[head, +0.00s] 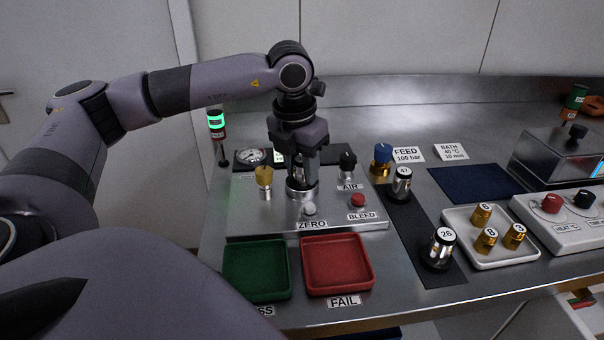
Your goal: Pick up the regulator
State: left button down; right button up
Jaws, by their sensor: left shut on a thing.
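My left gripper (302,182) points straight down over the middle of the fill panel (250,215). Its fingers are shut on a silver regulator (301,172), which stands upright at a round metal seat (302,194) on the panel. The fingers hide much of this regulator, and I cannot tell whether it is clear of the seat. Two similar silver regulators with black parts stand on the dark mat to the right, one marked 47 (401,184) and one marked 26 (439,248). My right gripper is not in view.
A gold-knobbed valve (265,180) and a black AIR knob (347,163) flank the gripper closely. ZERO (310,210) and red BLEED (357,200) buttons lie in front. Green (257,294) and red (338,287) trays stand nearer. A white tray (462,252) holds several brass pieces.

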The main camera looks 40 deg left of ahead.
pick_arm(q)
jog(key=shift+r, duration=0.15)
notch_tip(320, 180, up, 20)
jog(key=p, duration=0.3)
